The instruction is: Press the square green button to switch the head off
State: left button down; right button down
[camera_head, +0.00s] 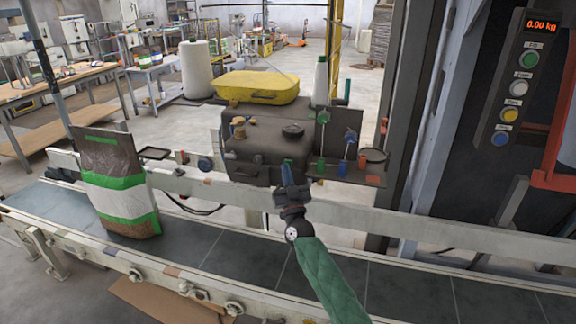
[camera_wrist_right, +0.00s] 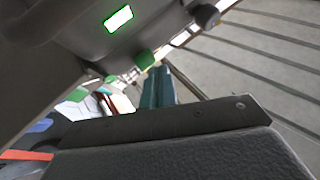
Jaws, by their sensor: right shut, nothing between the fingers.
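The grey sewing head (camera_head: 262,140) stands behind the conveyor rail, with a yellow cover behind it. My right gripper (camera_head: 287,170) is shut and empty, its blue-teal fingers pointing up at the front of the head, near its lower right corner. A small green patch (camera_head: 288,162), likely the square green button, shows right by the fingertips; I cannot tell whether they touch it. In the right wrist view, a brightly lit green-edged rectangle (camera_wrist_right: 118,18) shows on the grey housing, and a green block (camera_wrist_right: 143,57) sits nearer the teal fingers (camera_wrist_right: 157,88). My left gripper is not in view.
A filled bag (camera_head: 118,185) stands upright on the dark conveyor (camera_head: 200,245) at left. Green and blue knobs on rods (camera_head: 346,150) and a white thread cone (camera_head: 321,82) are right of the head. A button panel (camera_head: 516,100) reading 0.00 kg is at far right.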

jog(key=shift+w+d, duration=0.1)
jog(key=shift+w, duration=0.1)
dwell(0.5)
jog(key=shift+w+d, duration=0.1)
jog(key=shift+w, duration=0.2)
dwell(0.3)
jog(key=shift+s, duration=0.2)
jog(key=shift+s+a+p, duration=0.3)
jog(key=shift+s+p, duration=0.05)
jog(key=shift+s, duration=0.4)
jog(key=s+a+p, duration=0.2)
jog(key=s, duration=0.3)
jog(key=shift+s+p, duration=0.3)
jog(key=shift+s, duration=0.05)
